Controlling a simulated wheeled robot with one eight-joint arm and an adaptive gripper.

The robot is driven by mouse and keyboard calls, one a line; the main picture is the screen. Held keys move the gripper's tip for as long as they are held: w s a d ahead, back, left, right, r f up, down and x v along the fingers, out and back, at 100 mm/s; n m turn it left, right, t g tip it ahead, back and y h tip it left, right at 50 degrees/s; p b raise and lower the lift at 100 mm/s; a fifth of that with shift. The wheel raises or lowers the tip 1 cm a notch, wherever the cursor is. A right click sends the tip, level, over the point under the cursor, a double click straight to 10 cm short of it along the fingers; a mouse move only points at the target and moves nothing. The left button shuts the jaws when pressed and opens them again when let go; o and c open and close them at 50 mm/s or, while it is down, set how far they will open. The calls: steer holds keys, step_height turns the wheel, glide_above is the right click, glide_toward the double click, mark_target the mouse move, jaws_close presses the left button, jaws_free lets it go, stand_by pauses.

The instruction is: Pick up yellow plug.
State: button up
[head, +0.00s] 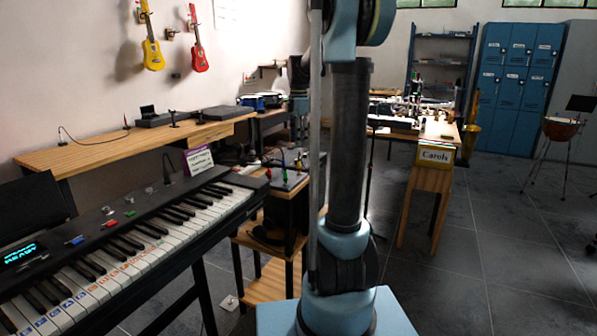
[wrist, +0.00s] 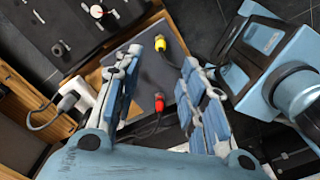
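The yellow plug (wrist: 160,43) shows in the wrist view, upper middle, with a dark cable running from it. It is over a dark grey panel (wrist: 152,75), near the far ends of my fingers. My gripper (wrist: 163,60) is open, one finger on each side of that panel, with nothing held. A red plug (wrist: 159,103) with its cable lies closer to my palm, also between the fingers. In the head view small coloured plugs stand on a dark box (head: 288,178), but I cannot tell the yellow one there.
A white power adapter (wrist: 94,97) with a grey cable is left of my gripper in the wrist view. A keyboard (head: 130,240) stands left of the box in the head view. A wooden table (head: 432,178) stands farther back.

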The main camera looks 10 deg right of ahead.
mark_target(299, 164)
step_height(299, 164, down, 12)
steer(key=shift+d+f, duration=0.1)
stand_by(0.6)
steer(key=shift+c, duration=0.3)
jaws_close()
